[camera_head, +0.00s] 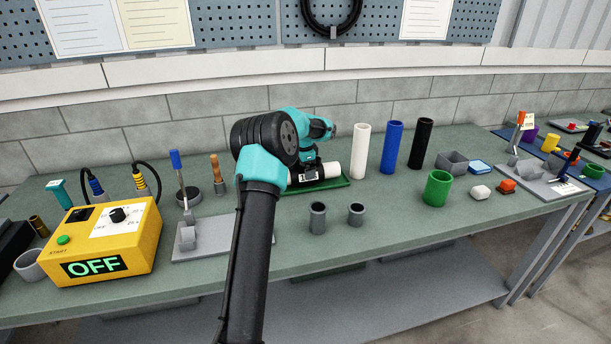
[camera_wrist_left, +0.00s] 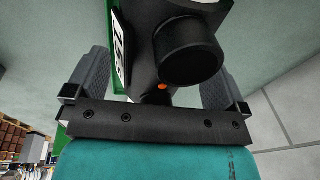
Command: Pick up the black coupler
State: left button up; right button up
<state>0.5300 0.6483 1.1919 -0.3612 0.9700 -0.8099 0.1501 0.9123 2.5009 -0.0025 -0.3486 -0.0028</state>
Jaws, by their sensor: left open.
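The black coupler (camera_head: 309,175) has a white label and lies on a green tray (camera_head: 328,186) near the back of the bench. A white piece (camera_head: 331,170) shows at its right; whether it sits inside the coupler is unclear. In the left wrist view the coupler (camera_wrist_left: 188,52) shows a round black stub, an orange dot and the label. My left gripper (camera_head: 309,163) is over the coupler, with its fingers apart on either side of it. Contact cannot be told. My left arm hides the left part of the tray. My right gripper is not in view.
White (camera_head: 361,150), blue (camera_head: 391,147) and black (camera_head: 421,143) tubes stand right of the tray. Two grey sleeves (camera_head: 318,218) stand in front. A green cup (camera_head: 438,188) is farther right. A yellow control box (camera_head: 104,243) reading OFF stands at left.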

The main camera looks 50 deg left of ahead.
pick_arm(q)
jog(key=shift+f, duration=0.25)
jog(key=shift+c, duration=0.4)
jog(key=shift+r, duration=0.1)
jog(key=c, duration=1.1)
jog(key=shift+r, duration=1.75)
jog(key=s+d, duration=0.3)
jog(key=d, duration=0.1)
jog(key=s+d+r, duration=0.1)
jog(key=s+d, duration=0.6)
jog(key=d, duration=0.1)
jog(key=shift+s+r, duration=0.15)
jog(key=shift+r, duration=0.05)
